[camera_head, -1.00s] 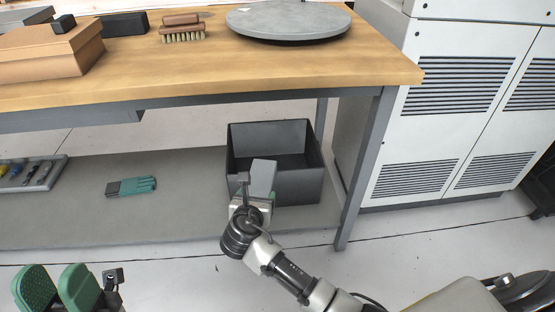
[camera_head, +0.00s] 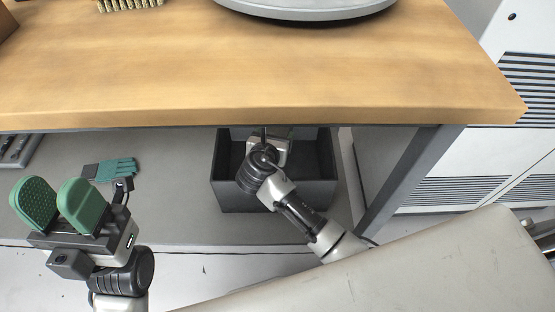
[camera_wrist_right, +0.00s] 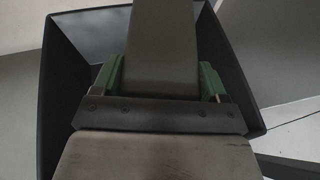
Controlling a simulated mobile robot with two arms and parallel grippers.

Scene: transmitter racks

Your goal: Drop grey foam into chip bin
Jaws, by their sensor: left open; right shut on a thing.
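The chip bin (camera_head: 318,185) is a dark grey open box on the lower shelf under the workbench. My right gripper (camera_wrist_right: 165,80) has green fingers and is shut on the grey foam (camera_wrist_right: 165,45), a plain grey block. In the right wrist view the foam extends away from the fingers, with the bin's dark walls (camera_wrist_right: 60,85) around it. In the head view my right wrist is over the bin, and the foam and fingertips are hidden there. I cannot tell how deep the foam is. My left gripper (camera_head: 57,205) is open and empty, at the lower left.
The wooden bench top (camera_head: 230,75) overhangs the bin, with a table leg (camera_head: 405,185) to its right. A round grey plate (camera_head: 305,8) and a brush (camera_head: 130,4) are on the bench. A white cabinet (camera_head: 475,130) stands at right.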

